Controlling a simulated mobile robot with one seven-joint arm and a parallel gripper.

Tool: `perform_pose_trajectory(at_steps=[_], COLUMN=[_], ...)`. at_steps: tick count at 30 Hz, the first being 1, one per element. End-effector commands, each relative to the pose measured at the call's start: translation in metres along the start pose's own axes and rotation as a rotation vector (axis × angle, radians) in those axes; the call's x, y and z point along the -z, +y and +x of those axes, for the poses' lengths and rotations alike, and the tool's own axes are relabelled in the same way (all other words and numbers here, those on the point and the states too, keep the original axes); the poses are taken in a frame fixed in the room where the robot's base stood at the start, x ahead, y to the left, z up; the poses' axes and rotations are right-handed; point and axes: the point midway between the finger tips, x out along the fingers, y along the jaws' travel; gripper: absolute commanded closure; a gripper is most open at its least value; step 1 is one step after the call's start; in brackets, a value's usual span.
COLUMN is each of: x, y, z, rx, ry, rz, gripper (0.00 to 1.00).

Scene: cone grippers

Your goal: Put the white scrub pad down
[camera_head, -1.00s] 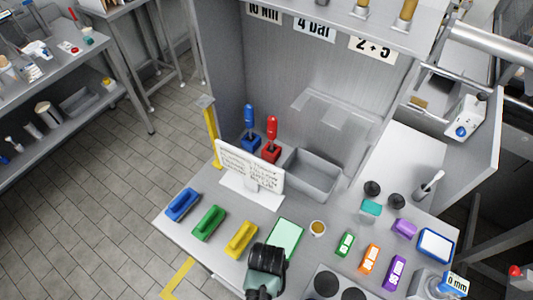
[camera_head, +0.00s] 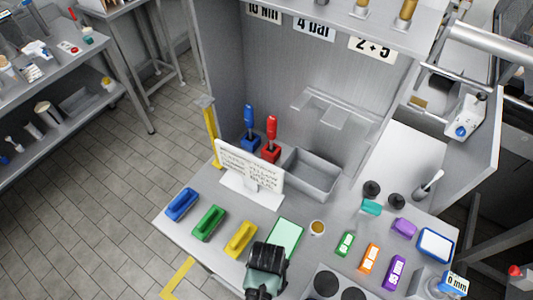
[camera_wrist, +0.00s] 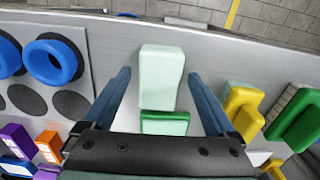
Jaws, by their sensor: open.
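The white scrub pad (camera_wrist: 161,75) shows in the wrist view as a pale, slightly waisted block on the grey table, near the table's edge. It lies between the two fingers of my gripper (camera_wrist: 158,85), with a gap on each side. The fingers are open and hold nothing. In the head view my gripper (camera_head: 265,262) is over the front of the table, and it hides the pad. A pale panel with a green border (camera_head: 286,236) lies just beyond it. Part of this panel also shows below the pad in the wrist view (camera_wrist: 165,122).
Yellow (camera_head: 240,239), green (camera_head: 208,223) and blue (camera_head: 182,204) handled blocks stand to the left. A sign (camera_head: 250,167) and a grey bin (camera_head: 312,174) stand behind.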

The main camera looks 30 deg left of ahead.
Motion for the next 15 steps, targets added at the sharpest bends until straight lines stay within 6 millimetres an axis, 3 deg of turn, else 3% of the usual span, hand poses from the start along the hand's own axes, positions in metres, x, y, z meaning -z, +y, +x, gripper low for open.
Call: perform_pose_trajectory(at_steps=[15], x=[0.001], y=[0.0], z=[-0.093], rx=[0.001], ry=[0.003], rz=[0.0], gripper=[0.09])
